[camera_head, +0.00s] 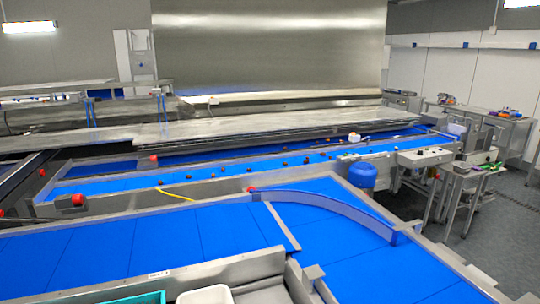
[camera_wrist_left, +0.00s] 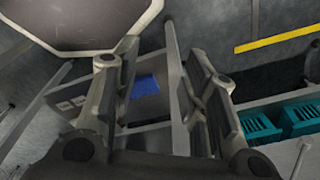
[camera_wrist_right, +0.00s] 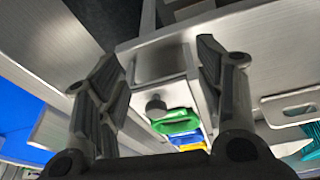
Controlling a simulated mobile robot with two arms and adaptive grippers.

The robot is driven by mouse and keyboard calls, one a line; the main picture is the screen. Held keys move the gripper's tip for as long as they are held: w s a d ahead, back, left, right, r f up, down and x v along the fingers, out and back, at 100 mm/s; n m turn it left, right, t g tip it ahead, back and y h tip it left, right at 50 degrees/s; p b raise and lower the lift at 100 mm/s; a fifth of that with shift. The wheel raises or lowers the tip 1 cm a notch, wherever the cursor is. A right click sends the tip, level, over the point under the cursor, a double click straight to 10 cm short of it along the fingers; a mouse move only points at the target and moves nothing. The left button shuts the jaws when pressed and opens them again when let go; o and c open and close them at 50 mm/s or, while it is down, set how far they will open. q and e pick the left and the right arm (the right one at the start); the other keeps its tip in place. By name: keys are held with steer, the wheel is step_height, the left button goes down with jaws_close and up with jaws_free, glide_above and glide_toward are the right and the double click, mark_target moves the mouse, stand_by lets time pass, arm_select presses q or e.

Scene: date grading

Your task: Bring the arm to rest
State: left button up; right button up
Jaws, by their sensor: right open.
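My right gripper (camera_wrist_right: 165,90) shows in the right wrist view with its two fingers apart and nothing between the tips. Behind it are metal frame parts and green and yellow items. My left gripper (camera_wrist_left: 158,85) shows in the left wrist view, also with fingers spread and no object held. A small blue patch (camera_wrist_left: 145,86) lies beyond its fingers. Neither gripper nor arm shows in the head view.
Blue conveyor belts (camera_head: 120,245) with metal side walls fill the front. Small dark pieces (camera_head: 285,163) lie on the farther belt. A teal crate (camera_head: 135,298) and a white bin (camera_head: 206,295) stand at the bottom edge. Teal crates (camera_wrist_left: 258,130) show at right in the left wrist view.

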step_height(320, 180, down, 17)
steer(key=s+b, duration=0.2)
steer(key=b, duration=0.1)
steer(key=s+d+f+g+b, duration=0.1)
steer(key=s+f+b, duration=0.3)
steer(key=s+f, duration=0.5)
steer(key=s+d+f+g+b, duration=0.1)
steer(key=s+f+b, duration=0.3)
steer(key=s+f, duration=0.5)
step_height(320, 180, down, 8)
steer(key=shift+d+f, duration=0.15)
steer(key=shift+d, duration=0.5)
